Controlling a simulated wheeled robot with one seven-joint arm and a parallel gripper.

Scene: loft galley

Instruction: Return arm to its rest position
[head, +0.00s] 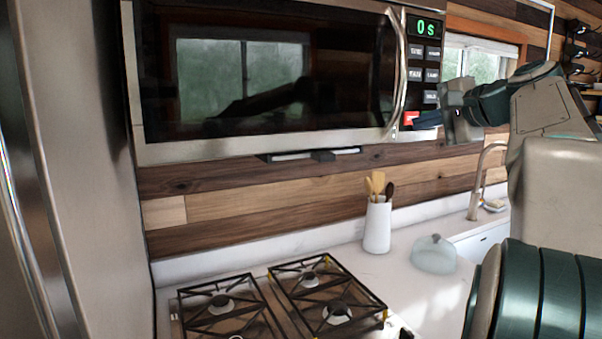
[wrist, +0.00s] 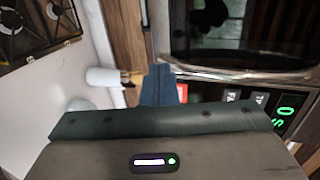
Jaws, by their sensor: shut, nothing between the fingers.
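My gripper (head: 427,119) is raised at the right end of the microwave, with its fingertips in front of the lower control panel near the red button (head: 411,118). The fingers are shut with nothing between them. In the wrist view the closed blue fingers (wrist: 160,84) show beside the red button (wrist: 182,92). Whether they touch the panel cannot be told. My arm reaches in from the right side of the head view. The microwave (head: 265,141) is closed and its display (head: 426,28) reads 0 s in green.
Below are a gas stove (head: 280,302), a white utensil holder (head: 377,228) with several utensils, and a pale glass dome (head: 433,256) on the counter. A faucet (head: 477,190) and sink stand behind my arm. A tall fridge-like panel (head: 75,150) bounds the left side.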

